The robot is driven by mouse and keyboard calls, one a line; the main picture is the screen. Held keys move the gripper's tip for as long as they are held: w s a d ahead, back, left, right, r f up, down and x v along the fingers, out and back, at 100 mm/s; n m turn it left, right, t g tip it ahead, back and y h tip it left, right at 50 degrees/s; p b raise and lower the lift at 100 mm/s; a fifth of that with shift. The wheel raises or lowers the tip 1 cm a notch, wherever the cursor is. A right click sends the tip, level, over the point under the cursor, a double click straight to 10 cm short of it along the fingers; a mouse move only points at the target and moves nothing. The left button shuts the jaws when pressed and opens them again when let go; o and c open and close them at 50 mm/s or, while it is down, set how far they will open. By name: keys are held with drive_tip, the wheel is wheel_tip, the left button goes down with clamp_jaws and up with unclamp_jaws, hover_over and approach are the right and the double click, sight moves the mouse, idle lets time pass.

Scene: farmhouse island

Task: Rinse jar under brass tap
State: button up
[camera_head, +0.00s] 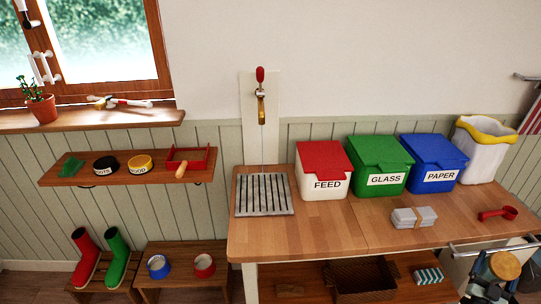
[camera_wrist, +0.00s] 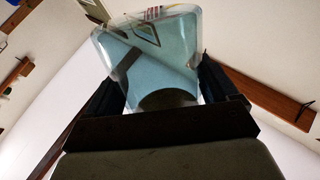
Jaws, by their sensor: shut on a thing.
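A clear, bluish glass jar (camera_wrist: 160,62) fills the middle of the wrist view. My gripper (camera_wrist: 158,85) is shut on it, with one dark finger on each side. A dark round patch shows at the jar's lower part; I cannot tell what it is. In the head view the brass tap (camera_head: 261,107), with a red handle, is on a white wall panel. A thin line like a water stream runs down from it to the slotted metal drain tray (camera_head: 264,194) on the counter.
Right of the tray stand a white FEED bin (camera_head: 325,188) with a red lid, a green GLASS bin (camera_head: 380,165) and a blue PAPER bin (camera_head: 434,163). A grey bundle (camera_head: 413,217) and red scoop (camera_head: 497,214) lie in front. The counter (camera_head: 340,232) has bare room beside the tray.

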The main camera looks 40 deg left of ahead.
drive_tip(key=s+d, duration=0.5)
drive_tip(key=d, duration=0.1)
drive_tip(key=shift+d, duration=0.2)
idle(0.8)
drive_tip(key=shift+w, duration=0.1)
idle(2.0)
